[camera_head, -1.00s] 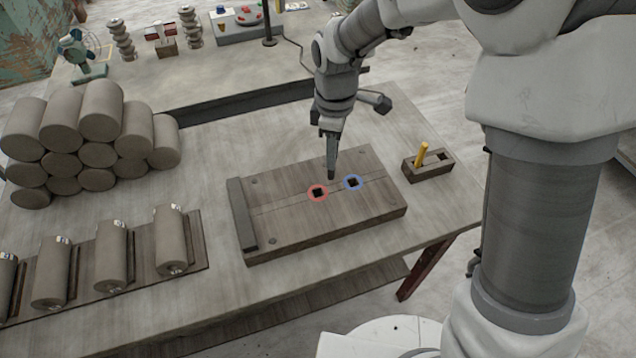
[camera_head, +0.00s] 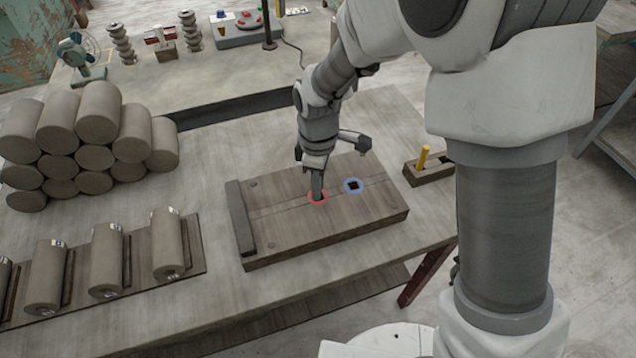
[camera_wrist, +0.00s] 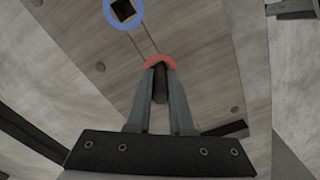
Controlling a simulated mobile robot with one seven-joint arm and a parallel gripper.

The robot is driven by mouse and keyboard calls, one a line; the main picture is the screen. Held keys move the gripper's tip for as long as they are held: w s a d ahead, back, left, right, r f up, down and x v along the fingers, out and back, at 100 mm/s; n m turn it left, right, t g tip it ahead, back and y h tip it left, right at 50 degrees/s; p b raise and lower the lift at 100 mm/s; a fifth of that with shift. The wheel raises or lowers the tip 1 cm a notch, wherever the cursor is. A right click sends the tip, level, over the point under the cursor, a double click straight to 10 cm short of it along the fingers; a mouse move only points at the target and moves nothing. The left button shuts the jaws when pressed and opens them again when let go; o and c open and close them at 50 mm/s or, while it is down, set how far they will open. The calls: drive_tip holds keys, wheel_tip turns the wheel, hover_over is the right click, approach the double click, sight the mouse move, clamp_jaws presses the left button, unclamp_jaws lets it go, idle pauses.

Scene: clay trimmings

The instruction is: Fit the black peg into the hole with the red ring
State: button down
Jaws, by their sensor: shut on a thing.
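The red ring (camera_head: 312,200) surrounds a hole in the wooden board (camera_head: 375,212); my gripper hides most of the hole in the head view. My gripper (camera_head: 317,194) points down over the red ring. In the wrist view my gripper (camera_wrist: 160,72) is shut on the black peg (camera_wrist: 160,86), a dark bar between its fingers. The far end of the peg meets the red ring (camera_wrist: 160,60). I cannot tell whether the peg's tip is inside the hole or just above it. The blue ring (camera_head: 346,188) surrounds an empty square hole to the right in the head view.
A small wooden holder (camera_head: 428,176) with a yellow peg (camera_head: 423,158) stands right of the board. A raised bar (camera_head: 240,222) lines the board's left edge. Clay rolls (camera_head: 168,245) and stacked clay cylinders (camera_head: 98,115) are at the left.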

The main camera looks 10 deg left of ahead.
drive_tip(key=c, duration=0.8)
unclamp_jaws()
wheel_tip(320, 180, up, 12)
drive_tip(key=shift+r+p, duration=0.15)
drive_tip(key=shift+p, duration=1.1)
drive_tip(key=s+d+r+m+t, duration=0.2)
drive_tip(key=s+d+r+m, duration=0.2)
drive_tip(key=d+m, duration=0.2)
drive_tip(key=s+d+r+m+t, duration=0.1)
drive_tip(key=s+d+r+m, duration=0.3)
drive_tip(key=d, duration=0.5)
drive_tip(key=s+d+r+m+t, duration=0.2)
drive_tip(key=s+d+r+m, duration=0.2)
drive_tip(key=d+m, duration=0.3)
drive_tip(key=shift+s+d+r+m+t, duration=0.2)
drive_tip(key=shift+s+d+m+t, duration=0.1)
drive_tip(key=shift+s+d, duration=0.55)
drive_tip(key=shift+a, duration=0.1)
